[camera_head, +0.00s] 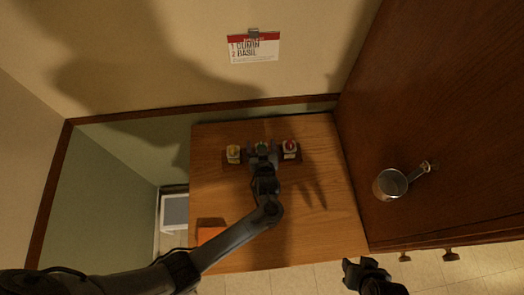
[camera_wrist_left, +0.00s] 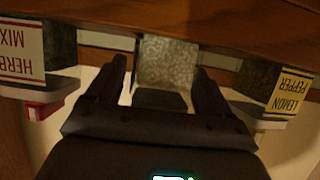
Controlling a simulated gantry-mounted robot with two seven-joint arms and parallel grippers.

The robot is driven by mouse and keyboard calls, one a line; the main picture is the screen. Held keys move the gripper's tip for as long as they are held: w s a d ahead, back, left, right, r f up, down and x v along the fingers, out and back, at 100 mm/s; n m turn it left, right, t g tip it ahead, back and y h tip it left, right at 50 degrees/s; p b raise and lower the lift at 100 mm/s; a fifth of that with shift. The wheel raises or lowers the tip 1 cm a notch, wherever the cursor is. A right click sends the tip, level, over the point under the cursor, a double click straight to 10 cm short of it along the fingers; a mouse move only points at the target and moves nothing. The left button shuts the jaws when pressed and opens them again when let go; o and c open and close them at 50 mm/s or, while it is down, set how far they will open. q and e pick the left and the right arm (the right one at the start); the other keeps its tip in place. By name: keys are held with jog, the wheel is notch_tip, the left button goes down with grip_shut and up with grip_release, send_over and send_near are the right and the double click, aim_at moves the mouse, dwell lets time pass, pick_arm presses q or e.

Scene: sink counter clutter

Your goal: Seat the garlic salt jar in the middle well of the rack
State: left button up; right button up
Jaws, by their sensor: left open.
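The dark rack (camera_head: 246,163) stands near the back of the wooden counter. A yellow-topped jar (camera_head: 233,153) is at its left and a red-topped jar (camera_head: 290,148) at its right. A green-topped jar (camera_head: 263,147) is at the middle, partly hidden by my left gripper (camera_head: 262,156). In the left wrist view, a grey speckled jar body (camera_wrist_left: 168,62) shows between the open, apart fingers of that gripper (camera_wrist_left: 160,85). Its label is hidden, so its name and seating cannot be told. My right gripper (camera_head: 362,272) is at the bottom, away from the rack.
The left wrist view shows jars labelled HERB MIX (camera_wrist_left: 20,50) and LEMON PEPPER (camera_wrist_left: 290,90) on either side. An orange block (camera_head: 210,231) is at the counter's front left. A metal pot (camera_head: 390,184) is at right. A card (camera_head: 254,48) hangs on the wall.

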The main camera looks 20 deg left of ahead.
pick_arm(q)
jog(key=v, duration=1.2)
jog(key=s+a+r+m+g+h, duration=0.1)
jog(key=s+a+m+g+h, duration=0.2)
jog(key=s, duration=0.6)
jog(key=s+a+r+m+g+h, duration=0.2)
jog(key=s+a+m+g+h, duration=0.1)
jog(key=s+a, duration=0.4)
jog(key=s+m+g, duration=0.1)
jog(key=s+g, duration=0.1)
jog(key=shift+a+r+m+g+b, duration=0.2)
jog(key=shift+a+m+g+b, duration=0.1)
jog(key=shift+a+b, duration=0.1)
notch_tip(320, 180, up, 4)
jog(key=p, duration=0.4)
jog(key=shift+d+r, duration=0.1)
jog(key=shift+r, duration=0.15)
